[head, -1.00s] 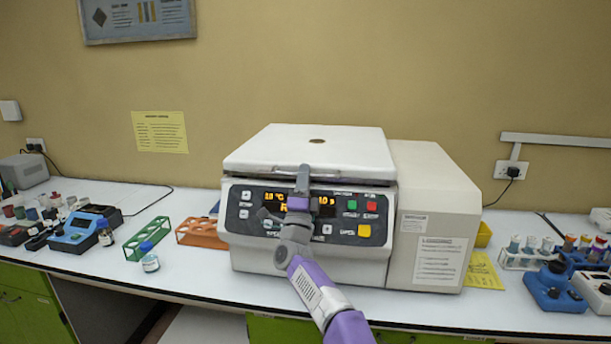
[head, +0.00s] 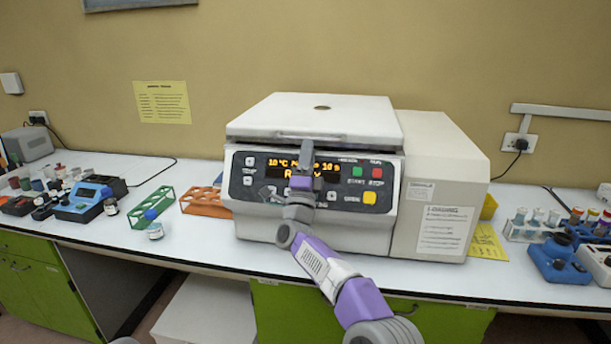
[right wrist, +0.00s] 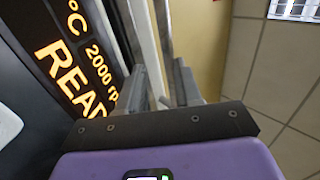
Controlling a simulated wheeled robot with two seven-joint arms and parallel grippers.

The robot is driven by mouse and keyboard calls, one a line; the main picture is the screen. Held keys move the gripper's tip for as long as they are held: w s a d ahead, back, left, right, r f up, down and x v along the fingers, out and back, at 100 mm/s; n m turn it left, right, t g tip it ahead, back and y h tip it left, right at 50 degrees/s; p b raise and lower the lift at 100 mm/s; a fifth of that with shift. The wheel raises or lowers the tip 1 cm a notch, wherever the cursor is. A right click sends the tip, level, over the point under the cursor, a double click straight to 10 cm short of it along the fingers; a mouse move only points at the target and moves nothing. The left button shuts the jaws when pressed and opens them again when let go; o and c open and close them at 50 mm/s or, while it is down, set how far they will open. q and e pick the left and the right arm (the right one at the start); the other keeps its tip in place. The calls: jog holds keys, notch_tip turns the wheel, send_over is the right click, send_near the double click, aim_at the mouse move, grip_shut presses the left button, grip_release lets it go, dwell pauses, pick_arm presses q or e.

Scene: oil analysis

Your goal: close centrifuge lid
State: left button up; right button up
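The white centrifuge (head: 425,230) stands on the bench in the head view. Its lid (head: 318,112) lies down, nearly level over the body, with a thin dark line under its front edge. I cannot tell whether it is latched. The display on the front panel (head: 257,190) is lit and partly hidden by my right arm. My right gripper (head: 306,153) is upright at the middle of the lid's front edge. In the right wrist view its fingers (right wrist: 160,92) are apart beside the panel and a pale edge, with nothing clearly held. My left gripper is out of view.
Blue devices (head: 560,262) and a tube rack (head: 530,226) are at the right. The wall is close behind.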

jog(key=shift+b+v, duration=0.45)
jog(key=shift+v, duration=1.8)
jog(key=shift+s+a+r, duration=0.1)
jog(key=shift+s+r, duration=0.05)
jog(key=shift+r, duration=0.05)
